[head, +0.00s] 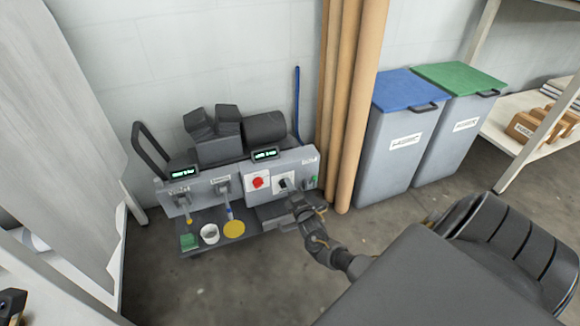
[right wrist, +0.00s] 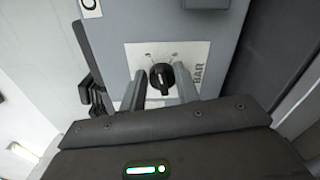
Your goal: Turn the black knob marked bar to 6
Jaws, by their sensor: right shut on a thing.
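The black knob (right wrist: 161,77) sits on a white plate (right wrist: 133,52) marked BAR, with a 6 at its upper right in the right wrist view. Its grip ridge stands roughly upright there; its exact setting is too small to read. In the head view the plate shows on the grey press panel, right of a red knob (head: 258,182). My right gripper (right wrist: 163,88) has one finger on each side of the knob and is shut on it.
Brown tubes (head: 347,110) and two bins (head: 400,140) stand to the right. Floor in front is clear.

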